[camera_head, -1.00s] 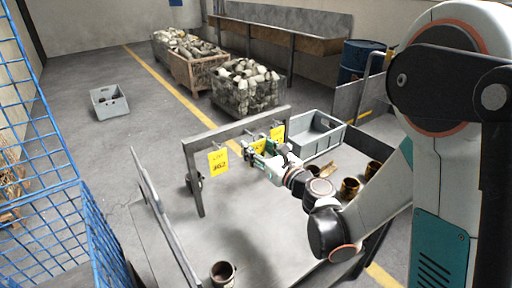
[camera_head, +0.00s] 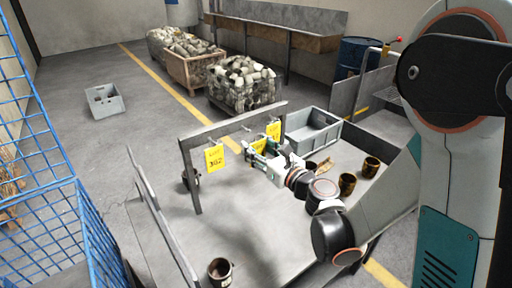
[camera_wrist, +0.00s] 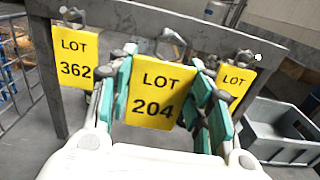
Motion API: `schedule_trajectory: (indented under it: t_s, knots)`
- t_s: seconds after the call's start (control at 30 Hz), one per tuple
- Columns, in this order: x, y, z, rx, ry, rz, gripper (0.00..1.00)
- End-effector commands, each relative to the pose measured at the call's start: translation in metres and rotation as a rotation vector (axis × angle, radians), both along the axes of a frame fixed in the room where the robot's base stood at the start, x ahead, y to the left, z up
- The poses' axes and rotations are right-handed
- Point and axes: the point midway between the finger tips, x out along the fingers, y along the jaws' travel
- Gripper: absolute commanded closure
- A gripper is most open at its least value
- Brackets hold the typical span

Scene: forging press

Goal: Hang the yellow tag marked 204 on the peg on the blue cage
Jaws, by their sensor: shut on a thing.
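The yellow tag marked LOT 204 (camera_wrist: 153,92) is between the fingers of my gripper (camera_wrist: 155,100), which is shut on it, in the wrist view. The tag faces the camera, roughly upright, in front of the grey rail. A hook shows just above its top edge; I cannot tell whether the tag still touches it. In the head view my gripper (camera_head: 262,152) is at the rail and mostly covers the tag (camera_head: 259,146). The blue cage (camera_head: 62,222) stands at the left of the head view, far from my gripper. I cannot make out its peg.
Tag LOT 362 (camera_wrist: 75,57) hangs left of my gripper, and another LOT tag (camera_wrist: 236,82) hangs close on its right. The grey rail (camera_head: 235,124) stands on the table. A grey crate (camera_head: 314,130) and brown cups (camera_head: 347,184) are to the right. A grey panel (camera_head: 160,215) stands before the cage.

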Motion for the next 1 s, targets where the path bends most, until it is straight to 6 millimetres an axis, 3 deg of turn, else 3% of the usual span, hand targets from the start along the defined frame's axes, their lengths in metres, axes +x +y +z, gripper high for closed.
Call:
schedule_trajectory:
  t_s: [1.0]
  knots:
    - [-0.042, -0.028, -0.017, 0.000, 0.000, -0.001, 0.76]
